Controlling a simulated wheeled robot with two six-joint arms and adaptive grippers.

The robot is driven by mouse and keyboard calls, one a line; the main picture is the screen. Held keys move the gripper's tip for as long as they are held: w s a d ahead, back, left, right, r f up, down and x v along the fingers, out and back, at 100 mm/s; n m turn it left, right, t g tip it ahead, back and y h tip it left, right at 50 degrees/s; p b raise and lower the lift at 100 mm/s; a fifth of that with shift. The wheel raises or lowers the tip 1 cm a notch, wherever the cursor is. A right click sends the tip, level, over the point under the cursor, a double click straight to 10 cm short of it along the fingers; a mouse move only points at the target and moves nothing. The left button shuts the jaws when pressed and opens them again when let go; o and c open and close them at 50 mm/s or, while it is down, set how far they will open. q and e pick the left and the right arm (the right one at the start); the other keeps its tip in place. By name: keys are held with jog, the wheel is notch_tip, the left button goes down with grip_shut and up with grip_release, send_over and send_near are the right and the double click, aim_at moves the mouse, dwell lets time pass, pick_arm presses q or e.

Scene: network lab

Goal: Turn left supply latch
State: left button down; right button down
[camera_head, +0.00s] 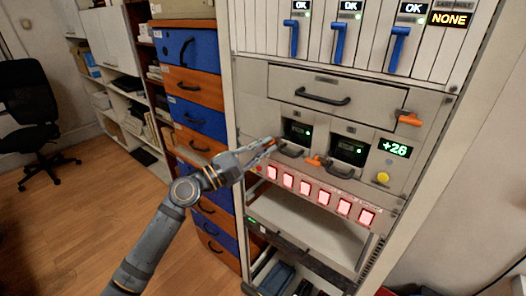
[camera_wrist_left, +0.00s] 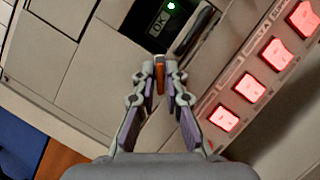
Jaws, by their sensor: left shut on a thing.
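My left gripper (camera_head: 268,146) reaches in from the left to the left supply unit (camera_head: 297,131) in the rack. In the left wrist view the fingertips (camera_wrist_left: 160,66) are closed on the small orange left supply latch (camera_wrist_left: 160,78). The latch is mostly hidden by the fingers in the head view. My right gripper is not in view.
A row of lit red switches (camera_head: 320,195) runs just below the supplies. A drawer with a dark handle (camera_head: 322,96) and an orange latch (camera_head: 408,118) is above. Blue and orange drawers (camera_head: 192,87) stand left.

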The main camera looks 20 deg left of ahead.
pick_arm(q)
jog(key=m, duration=0.2)
jog(key=m+g, duration=0.1)
jog(key=m, duration=0.1)
jog(key=shift+a+r, duration=0.1)
jog(key=shift+r, duration=0.1)
jog(key=shift+r+m+g+y, duration=0.1)
jog(key=shift+m+g+y, duration=0.45)
jog(key=shift+m, duration=1.05)
jog(key=shift+g, duration=0.25)
jog(key=c, duration=1.7)
grip_release()
jog(key=shift+w, duration=0.1)
jog(key=shift+c, duration=0.2)
jog(key=shift+o, duration=0.3)
jog(key=shift+w+f, duration=0.2)
